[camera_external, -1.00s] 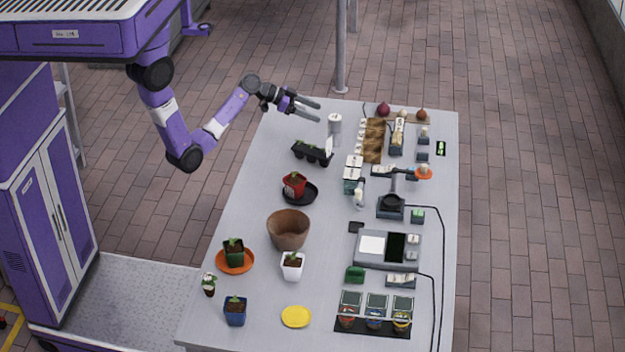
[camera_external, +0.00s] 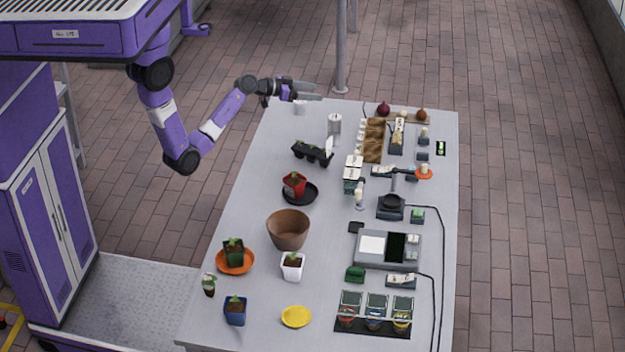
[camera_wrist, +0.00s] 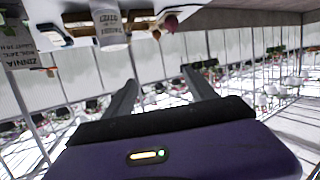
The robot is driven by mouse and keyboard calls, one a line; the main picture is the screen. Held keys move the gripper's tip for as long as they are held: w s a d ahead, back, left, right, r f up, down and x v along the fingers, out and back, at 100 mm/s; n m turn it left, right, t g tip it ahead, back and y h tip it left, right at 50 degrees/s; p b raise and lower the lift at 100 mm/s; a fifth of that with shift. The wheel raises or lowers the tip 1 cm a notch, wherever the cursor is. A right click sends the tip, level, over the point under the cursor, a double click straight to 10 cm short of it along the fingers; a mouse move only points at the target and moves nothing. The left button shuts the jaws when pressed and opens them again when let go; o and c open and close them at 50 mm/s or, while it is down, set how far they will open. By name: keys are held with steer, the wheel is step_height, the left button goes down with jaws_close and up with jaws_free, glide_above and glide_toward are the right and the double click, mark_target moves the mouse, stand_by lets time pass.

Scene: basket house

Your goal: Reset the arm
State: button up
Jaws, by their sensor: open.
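My gripper (camera_external: 309,91) is above the far left corner of the table in the external view, with its fingers pointing right. It is open and holds nothing. Its two fingers also show in the wrist view (camera_wrist: 160,88), spread apart with nothing between them. A white labelled canister (camera_external: 334,123) stands on the table just below and to the right of the gripper. A small white cup (camera_external: 300,107) shows right under the fingers.
A grey post (camera_external: 340,50) stands behind the table's far edge.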

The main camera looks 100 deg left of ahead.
steer(key=s+d+f+n+t+y, duration=0.1)
steer(key=s+d, duration=0.5)
steer(key=d, duration=0.8)
steer(key=s+d+f+t+y, duration=0.1)
steer(key=s+d, duration=0.4)
steer(key=d, duration=0.8)
steer(key=s+d+f+m+h, duration=0.1)
steer(key=s+d+m+h, duration=0.5)
steer(key=s+d, duration=0.9)
steer(key=shift+d+f+g+h, duration=0.3)
steer(key=shift+d+h, duration=0.25)
steer(key=shift+h, duration=0.55)
